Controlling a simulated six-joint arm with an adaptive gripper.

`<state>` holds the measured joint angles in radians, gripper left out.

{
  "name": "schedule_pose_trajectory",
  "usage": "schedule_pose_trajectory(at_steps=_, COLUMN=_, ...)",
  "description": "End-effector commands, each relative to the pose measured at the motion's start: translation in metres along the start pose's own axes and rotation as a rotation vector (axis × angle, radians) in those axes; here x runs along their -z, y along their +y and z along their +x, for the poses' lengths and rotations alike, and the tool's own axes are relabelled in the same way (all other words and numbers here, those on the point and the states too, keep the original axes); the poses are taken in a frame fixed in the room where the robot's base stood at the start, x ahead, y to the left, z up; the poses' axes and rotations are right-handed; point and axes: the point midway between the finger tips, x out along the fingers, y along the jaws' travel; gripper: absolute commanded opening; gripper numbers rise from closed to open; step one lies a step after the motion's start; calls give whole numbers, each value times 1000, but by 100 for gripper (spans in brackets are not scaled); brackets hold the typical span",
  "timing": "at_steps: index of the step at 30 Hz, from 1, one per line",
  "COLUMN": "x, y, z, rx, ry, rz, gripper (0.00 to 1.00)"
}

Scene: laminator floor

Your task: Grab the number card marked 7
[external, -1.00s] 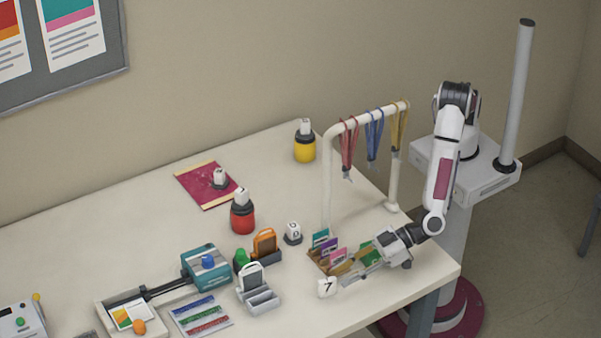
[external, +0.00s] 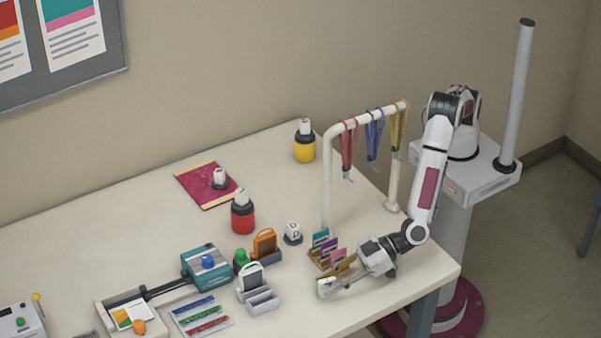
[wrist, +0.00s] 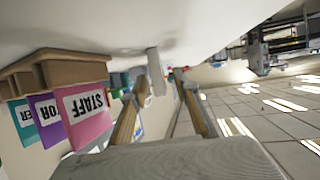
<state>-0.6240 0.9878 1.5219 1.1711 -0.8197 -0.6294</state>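A wooden rack with teal, purple and pink tabbed cards (wrist: 88,115) stands close beside my gripper. The lanyard stand (external: 327,180) is behind. A grey card holder (external: 263,300) stands to the left. The table's front edge is near.

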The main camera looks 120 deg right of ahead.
Motion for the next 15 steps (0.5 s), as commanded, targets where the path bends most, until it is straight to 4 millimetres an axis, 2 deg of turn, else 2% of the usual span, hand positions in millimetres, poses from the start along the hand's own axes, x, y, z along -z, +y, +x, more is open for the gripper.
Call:
schedule_pose_trajectory(at_steps=5, x=-1, y=0, z=9, rx=1, ry=-1, rz=-1, gripper=30)
schedule_pose_trajectory(at_steps=15, x=0, y=0, z=10, rx=1, ry=0, rz=-1, gripper=30)
